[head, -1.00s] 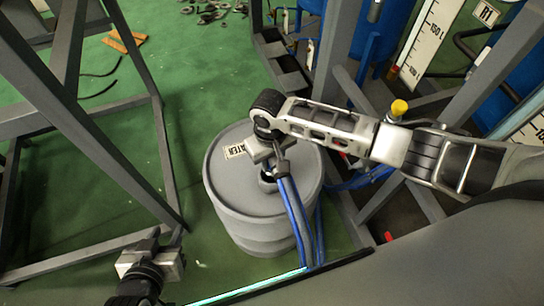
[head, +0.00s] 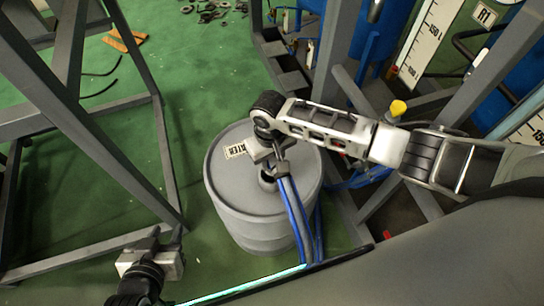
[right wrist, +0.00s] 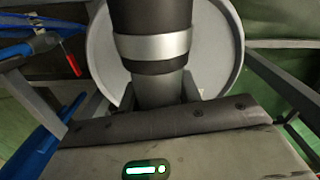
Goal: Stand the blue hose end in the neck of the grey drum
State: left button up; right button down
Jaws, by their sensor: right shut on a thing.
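The grey drum (head: 240,205) stands upright on the green floor in the head view, with a label on its lid. Its dark neck (head: 267,183) shows just below my right gripper (head: 275,158). That gripper is shut on the hose end over the lid; blue hose (head: 297,222) trails down the drum's front right side. In the right wrist view the hose end (right wrist: 153,48) is a dark cylinder with a silver band, in front of the drum lid (right wrist: 220,50). Whether its tip is inside the neck is hidden. My left gripper (head: 168,236) is empty, its fingers apart, at lower left.
A grey steel frame (head: 125,155) stands left of the drum. Another grey frame (head: 340,60) with blue vessels and a marked scale (head: 418,40) stands at the right. Green floor between the left frame and the drum is clear.

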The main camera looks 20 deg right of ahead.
jog(key=shift+r, duration=0.1)
jog(key=shift+p, duration=0.35)
jog(key=shift+p, duration=0.4)
dwell(0.4)
jog(key=shift+f+b, duration=1.85)
jog(key=shift+f, duration=1.1)
jog(key=c, duration=0.9)
grip_release()
jog(key=shift+r, duration=0.1)
